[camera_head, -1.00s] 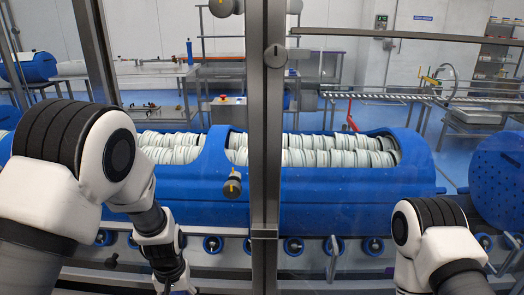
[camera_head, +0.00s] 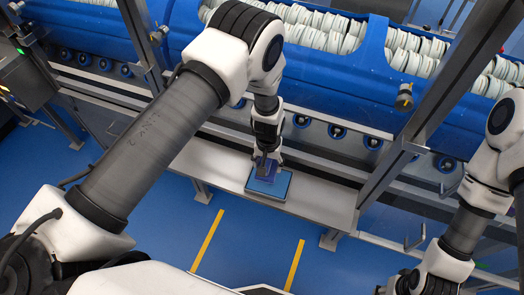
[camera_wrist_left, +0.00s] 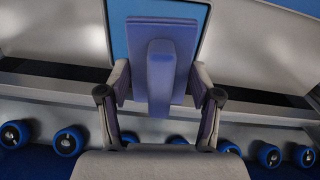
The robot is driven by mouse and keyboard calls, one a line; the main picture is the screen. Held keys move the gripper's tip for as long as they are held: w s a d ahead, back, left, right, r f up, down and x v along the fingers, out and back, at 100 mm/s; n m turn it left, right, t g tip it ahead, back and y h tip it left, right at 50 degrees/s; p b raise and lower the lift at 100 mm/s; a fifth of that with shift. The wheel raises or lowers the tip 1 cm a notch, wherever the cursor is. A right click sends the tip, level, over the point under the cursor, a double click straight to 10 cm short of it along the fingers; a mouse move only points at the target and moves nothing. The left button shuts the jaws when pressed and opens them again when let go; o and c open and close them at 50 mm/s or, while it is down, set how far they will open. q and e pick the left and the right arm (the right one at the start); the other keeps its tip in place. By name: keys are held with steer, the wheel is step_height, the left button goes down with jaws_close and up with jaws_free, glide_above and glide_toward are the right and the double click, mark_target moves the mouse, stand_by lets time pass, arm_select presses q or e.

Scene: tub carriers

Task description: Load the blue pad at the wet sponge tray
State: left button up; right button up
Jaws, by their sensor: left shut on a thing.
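My left gripper (camera_head: 266,158) is shut on the blue pad (camera_head: 262,171), a purplish-blue block with a raised grip. The pad also shows between the fingers in the left wrist view (camera_wrist_left: 180,62). The wet sponge tray (camera_head: 283,191), a shallow tray with a light-blue inside and a grey rim, lies on the pale shelf. The pad is over the tray and overlaps it in both views; I cannot tell whether they touch. The tray's far part shows behind the pad in the left wrist view (camera_wrist_left: 117,16).
The pale shelf (camera_head: 225,170) has free room left and right of the tray. Behind it are rollers (camera_head: 336,131) and a long blue tub (camera_head: 330,85) holding white discs. A grey metal post (camera_head: 440,85) rises to the right.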

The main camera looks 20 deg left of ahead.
mark_target(270, 173)
arm_select(q)
steer(key=shift+d+f+b, duration=0.65)
steer(key=shift+f+b, duration=0.05)
steer(key=shift+b, duration=0.05)
steer(key=f+b, duration=0.1)
steer(key=f, duration=0.1)
steer(key=f+b, duration=0.1)
steer(key=shift+w+a+f+b, duration=0.2)
steer(key=shift+a+f+b, duration=0.05)
steer(key=shift+f+b, duration=0.1)
steer(key=shift+a+f+b, duration=0.15)
steer(key=shift+f+b, duration=0.15)
steer(key=shift+s+f, duration=0.1)
steer(key=shift+d, duration=0.3)
arm_select(e)
steer(key=f, duration=0.2)
steer(key=d+f, duration=0.1)
steer(key=f, duration=0.2)
steer(key=shift+w+d+f, duration=0.15)
steer(key=shift+w+f, duration=0.05)
arm_select(q)
steer(key=shift+a, duration=0.15)
steer(key=shift+s+f+b, duration=0.1)
steer(key=shift+f+b, duration=0.45)
arm_select(e)
steer(key=shift+f, duration=0.5)
